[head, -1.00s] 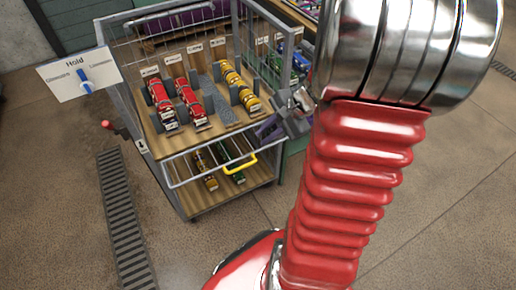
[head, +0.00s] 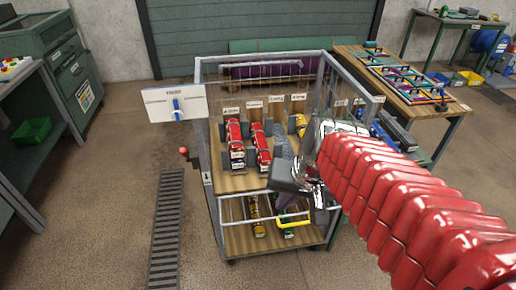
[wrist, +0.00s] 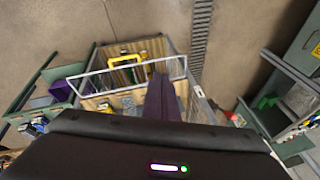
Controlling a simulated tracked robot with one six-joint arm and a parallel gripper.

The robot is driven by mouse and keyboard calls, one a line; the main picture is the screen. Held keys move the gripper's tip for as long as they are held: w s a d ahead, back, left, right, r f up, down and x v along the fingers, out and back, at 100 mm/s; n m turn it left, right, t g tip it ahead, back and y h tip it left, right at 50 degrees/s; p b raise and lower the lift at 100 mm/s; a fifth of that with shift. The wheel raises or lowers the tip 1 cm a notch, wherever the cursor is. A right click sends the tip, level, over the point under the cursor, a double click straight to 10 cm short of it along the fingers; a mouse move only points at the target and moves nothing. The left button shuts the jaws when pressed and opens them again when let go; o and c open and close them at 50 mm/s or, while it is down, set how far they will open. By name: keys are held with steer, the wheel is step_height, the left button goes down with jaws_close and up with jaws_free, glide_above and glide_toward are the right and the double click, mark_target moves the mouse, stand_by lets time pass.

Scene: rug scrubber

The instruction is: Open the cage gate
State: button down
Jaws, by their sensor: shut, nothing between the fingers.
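The cage (head: 212,150) is a grey metal-framed cart with mesh sides and wooden shelves. Its gate (head: 235,221) is a pale bar frame across the lower front, with a yellow handle (head: 294,223) toward its right. The gate appears closed in the head view. In the wrist view the gate frame (wrist: 95,81) and the yellow handle (wrist: 125,58) show beyond my fingers. My gripper (head: 284,203) is shut and empty, just above the handle in the head picture. Its dark purple fingers (wrist: 162,95) point toward the gate in the wrist view; contact cannot be told.
Red and yellow tools (head: 262,147) stand on the upper shelf, more below. A white sign with a blue lever (head: 177,107) and a red knob (head: 183,151) are at the cage's left. A wooden table (head: 440,110) stands right. Floor in front is clear.

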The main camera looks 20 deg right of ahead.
steer(key=s+a+r+n+t+h, duration=0.1)
steer(key=s+a+r+n, duration=0.2)
steer(key=r+n, duration=0.1)
steer(key=shift+s+n+t, duration=0.3)
steer(key=shift+s+n, duration=0.1)
